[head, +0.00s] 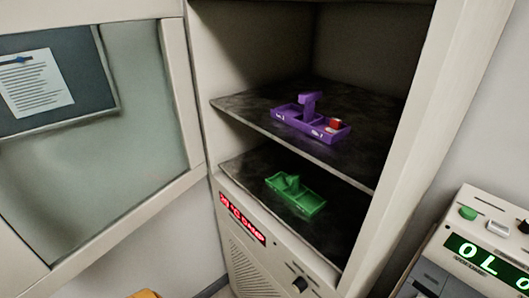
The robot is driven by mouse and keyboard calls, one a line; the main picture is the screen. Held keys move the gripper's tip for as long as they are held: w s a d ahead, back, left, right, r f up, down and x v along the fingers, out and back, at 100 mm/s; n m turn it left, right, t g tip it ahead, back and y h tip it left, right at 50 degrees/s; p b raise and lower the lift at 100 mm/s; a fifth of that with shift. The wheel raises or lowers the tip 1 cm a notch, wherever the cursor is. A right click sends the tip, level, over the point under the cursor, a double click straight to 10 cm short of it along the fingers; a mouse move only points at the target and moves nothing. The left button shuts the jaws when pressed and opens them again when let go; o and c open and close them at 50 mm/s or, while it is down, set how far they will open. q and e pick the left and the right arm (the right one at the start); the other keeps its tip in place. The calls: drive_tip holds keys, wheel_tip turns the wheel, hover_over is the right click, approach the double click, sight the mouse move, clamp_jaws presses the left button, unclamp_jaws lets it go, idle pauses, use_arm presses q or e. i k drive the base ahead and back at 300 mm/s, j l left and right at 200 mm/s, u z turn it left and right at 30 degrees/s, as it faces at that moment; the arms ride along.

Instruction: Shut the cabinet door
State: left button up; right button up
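The cabinet (450,80) stands open in the middle of the head view. Its door (192,120), a beige frame around a glass pane (145,90), is swung wide open to the left. A purple tray (290,112) with a small red-and-white item (335,123) in it sits on the upper shelf (245,110). A green tray (300,196) sits on the lower shelf (240,165). Neither of my grippers shows in the head view.
A red lit display (242,219), a grille and a black knob (299,284) are on the cabinet's lower front. A device with a green display (485,262) and a green button (467,213) stands at the right. A notice board (85,85) shows through the door glass.

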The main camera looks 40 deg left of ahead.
sight(24, 273)
drive_tip(key=j+u, duration=0.15)
drive_tip(key=u, duration=1.4)
drive_tip(key=k+j, duration=0.05)
